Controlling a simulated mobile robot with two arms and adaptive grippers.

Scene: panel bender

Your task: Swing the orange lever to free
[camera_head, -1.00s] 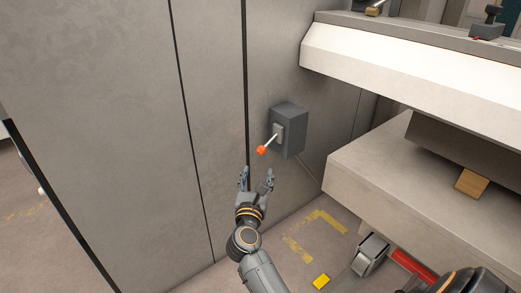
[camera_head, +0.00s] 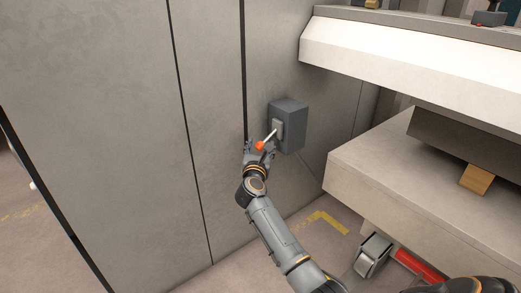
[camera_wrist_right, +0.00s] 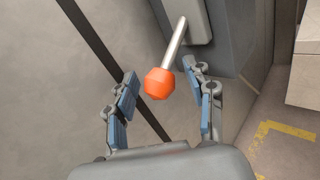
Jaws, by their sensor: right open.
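The lever has an orange knob (camera_head: 260,145) on a pale metal rod (camera_head: 269,136). The rod comes out of a grey box (camera_head: 291,124) on the metal panel and points down and left in the head view. My right gripper (camera_head: 259,149) is at the knob. In the right wrist view the orange knob (camera_wrist_right: 159,83) sits between the tips of my open right gripper (camera_wrist_right: 160,88), with a gap on each side. The rod (camera_wrist_right: 175,42) runs up to the box. My left gripper is not in view.
A large grey panel (camera_head: 110,130) with dark vertical seams stands behind and left of the lever. To the right a thick machine ledge (camera_head: 370,165) juts out, with a wooden block (camera_head: 477,179) on it. A yellow floor marking (camera_head: 325,222) lies below.

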